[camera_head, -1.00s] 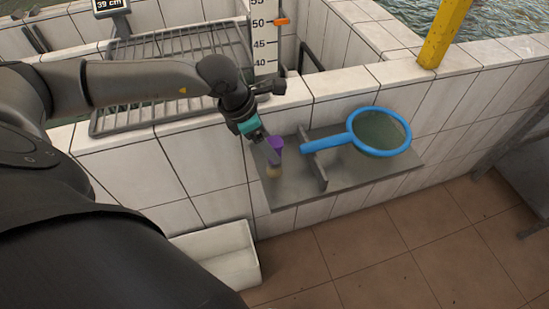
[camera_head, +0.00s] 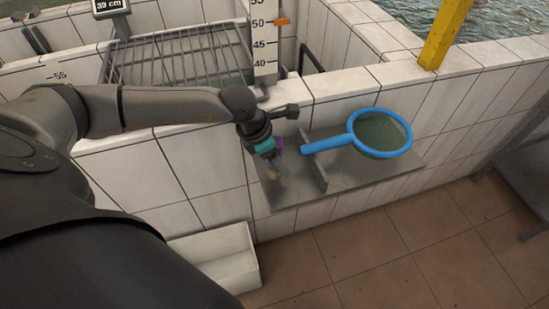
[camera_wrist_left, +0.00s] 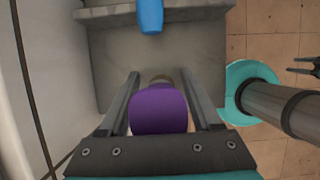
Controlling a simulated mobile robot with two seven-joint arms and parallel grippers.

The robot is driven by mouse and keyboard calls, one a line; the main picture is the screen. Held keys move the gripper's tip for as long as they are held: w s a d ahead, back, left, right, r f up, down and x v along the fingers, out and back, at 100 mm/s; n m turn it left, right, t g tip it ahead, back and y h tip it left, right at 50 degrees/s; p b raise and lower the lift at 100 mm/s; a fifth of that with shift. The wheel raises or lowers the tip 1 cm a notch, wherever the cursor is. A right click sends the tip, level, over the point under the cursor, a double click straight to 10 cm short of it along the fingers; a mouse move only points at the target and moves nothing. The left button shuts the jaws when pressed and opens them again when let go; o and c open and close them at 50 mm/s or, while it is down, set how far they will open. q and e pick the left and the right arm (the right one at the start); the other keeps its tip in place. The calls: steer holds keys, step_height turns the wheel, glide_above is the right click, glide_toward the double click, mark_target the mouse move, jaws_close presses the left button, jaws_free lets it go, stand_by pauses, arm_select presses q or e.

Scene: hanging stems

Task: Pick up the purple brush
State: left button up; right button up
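The purple brush (camera_wrist_left: 158,110) sits between the two fingers of my left gripper (camera_wrist_left: 159,85) in the left wrist view. The fingers stand apart on either side, and I see no clear contact. In the head view my left gripper (camera_head: 271,168) points down at the left end of the grey shelf (camera_head: 350,180). It hides much of the brush, with a bit of purple (camera_head: 279,145) showing to its right. Two spread dark prongs, apparently my right gripper (camera_wrist_left: 302,65), show at the right edge of the wrist view, empty.
A blue net (camera_head: 381,133) lies on the shelf, its handle toward the brush across an upright grey divider (camera_head: 313,165). The tiled wall (camera_head: 160,165) is close behind. A wire rack (camera_head: 175,60) and a white bin (camera_head: 220,258) are nearby.

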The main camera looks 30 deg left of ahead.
arm_select(q)
jaws_close()
stand_by(0.3)
steer(key=shift+r, duration=0.1)
